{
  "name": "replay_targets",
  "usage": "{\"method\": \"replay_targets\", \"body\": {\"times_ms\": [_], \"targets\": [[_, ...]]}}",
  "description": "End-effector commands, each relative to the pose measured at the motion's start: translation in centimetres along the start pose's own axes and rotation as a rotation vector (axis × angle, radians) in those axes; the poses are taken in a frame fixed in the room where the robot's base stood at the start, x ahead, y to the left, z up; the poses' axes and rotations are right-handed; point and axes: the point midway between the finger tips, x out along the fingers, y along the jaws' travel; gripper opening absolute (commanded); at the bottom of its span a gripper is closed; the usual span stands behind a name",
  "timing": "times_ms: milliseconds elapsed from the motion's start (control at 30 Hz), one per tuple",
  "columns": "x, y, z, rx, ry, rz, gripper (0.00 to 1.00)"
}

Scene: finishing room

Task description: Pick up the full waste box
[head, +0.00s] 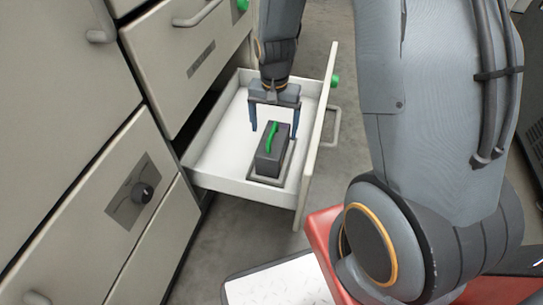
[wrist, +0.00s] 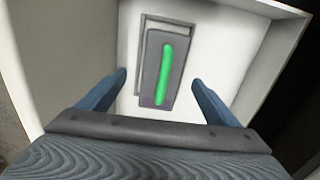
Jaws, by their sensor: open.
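The waste box (head: 270,160) is a dark grey box with a green handle on its top. It stands in a grey frame on the floor of an open white drawer (head: 223,157). My gripper (head: 272,133) is above the drawer, pointing down, its two fingers apart and empty. In the wrist view the box (wrist: 151,80) lies ahead between the open fingers (wrist: 160,82), with its green handle running lengthwise. The fingers do not appear to touch the box. Whether the box is full cannot be seen.
The drawer's front panel (head: 317,140) with a bar handle stands at the right of the box. Cabinet fronts (head: 110,200) with handles and a dark knob (head: 143,193) are at the left. Grey floor (head: 215,245) shows below the drawer.

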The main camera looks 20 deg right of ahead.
Motion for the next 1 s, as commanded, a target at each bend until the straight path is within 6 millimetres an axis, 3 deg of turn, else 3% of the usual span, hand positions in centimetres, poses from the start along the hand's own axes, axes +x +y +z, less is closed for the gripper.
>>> {"method": "replay_targets", "body": {"times_ms": [33, 100, 667, 1000], "targets": [[1.4, -0.2, -0.4, 0.009, -0.001, 0.001, 0.84], [2.2, -0.4, -0.7, 0.018, 0.001, 0.000, 0.84], [6.4, -0.5, -1.0, 0.028, 0.000, 0.000, 0.84], [10.3, -0.5, -1.1, 0.028, 0.000, 0.000, 0.84]]}}
